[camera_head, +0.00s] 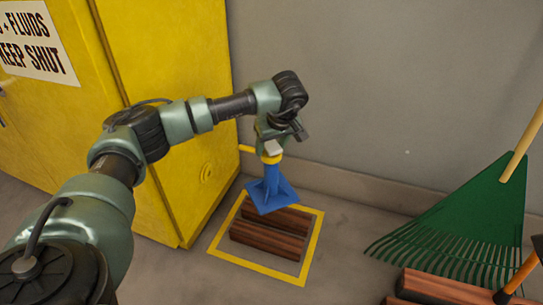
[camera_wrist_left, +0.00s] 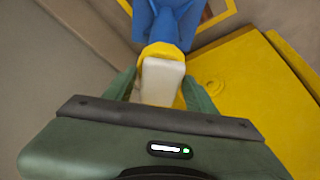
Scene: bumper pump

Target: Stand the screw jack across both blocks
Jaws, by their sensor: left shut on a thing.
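The screw jack (camera_head: 271,192) has a blue flared body, a yellow collar and a pale top. It is upright or nearly so in the head view, over the far part of the two blocks. My left gripper (camera_head: 272,148) is shut on its upper part. The left wrist view shows the pale top (camera_wrist_left: 162,80) between the green fingers, with the blue body beyond. Two brown wooden blocks, the near block (camera_head: 262,241) and the far block (camera_head: 290,220), lie side by side inside a yellow floor square. The jack hides part of the far block. I cannot tell whether its base touches the blocks.
A yellow cabinet (camera_head: 180,120) stands close on the left of the square. A grey wall (camera_head: 390,90) is behind. A green rake (camera_head: 465,220) and more brown wood (camera_head: 450,289) are at the right. Floor between square and rake is clear.

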